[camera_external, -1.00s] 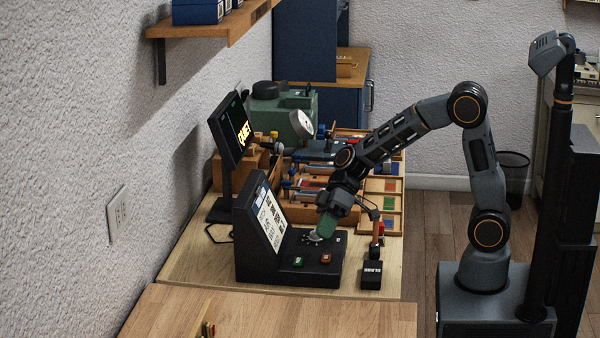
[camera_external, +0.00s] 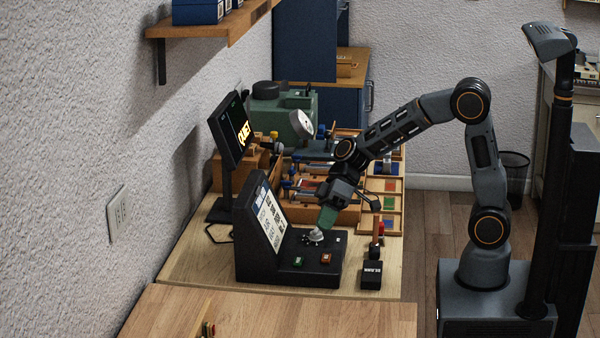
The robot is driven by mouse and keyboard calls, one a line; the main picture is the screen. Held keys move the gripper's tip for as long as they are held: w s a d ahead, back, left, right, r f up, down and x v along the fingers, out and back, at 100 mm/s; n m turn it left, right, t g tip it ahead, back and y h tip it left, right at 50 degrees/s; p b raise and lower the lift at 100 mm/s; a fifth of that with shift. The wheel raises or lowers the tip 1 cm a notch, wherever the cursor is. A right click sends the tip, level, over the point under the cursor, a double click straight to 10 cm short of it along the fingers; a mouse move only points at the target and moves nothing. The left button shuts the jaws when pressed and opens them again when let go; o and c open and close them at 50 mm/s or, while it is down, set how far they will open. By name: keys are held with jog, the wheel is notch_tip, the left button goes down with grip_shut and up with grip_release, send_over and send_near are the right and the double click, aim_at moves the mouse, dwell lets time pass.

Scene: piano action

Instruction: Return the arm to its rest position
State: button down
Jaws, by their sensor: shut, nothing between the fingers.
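My arm (camera_external: 398,130) reaches from its base at the right over to the workbench, bent at the elbow. My gripper (camera_external: 325,222) points down and to the left, just above the black console's flat top. It is shut with nothing in it. A grey-white knob-like part (camera_external: 316,236) sits on the console right under the fingertips; whether they touch it I cannot tell. The black console (camera_external: 290,258) has a sloped lit panel, a green button (camera_external: 298,261) and a red button (camera_external: 326,258).
Behind are a monitor reading QUIET (camera_external: 240,130), a green machine (camera_external: 275,118) and wooden trays (camera_external: 392,222). A shelf (camera_external: 215,38) juts from the left wall. The floor between bench and base is clear.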

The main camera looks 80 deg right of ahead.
jog(key=s+f+m, duration=0.1)
jog(key=s+d+g+h, duration=0.1)
jog(key=s+f+m, duration=0.1)
jog(key=shift+s+d+f+m+g+h, duration=0.25)
jog(key=shift+s+f+m+g+h, duration=0.05)
jog(key=shift+s+f+h, duration=0.1)
jog(key=s+d+r+h, duration=0.1)
jog(key=s+r+h, duration=0.2)
jog(key=s, duration=0.3)
jog(key=s+d+r+t+h+p, duration=0.1)
jog(key=s+d+r+h, duration=0.1)
jog(key=s, duration=0.5)
jog(key=shift+s+d+r+h, duration=0.2)
jog(key=shift+d+r+h, duration=0.1)
jog(key=shift+r+h, duration=0.45)
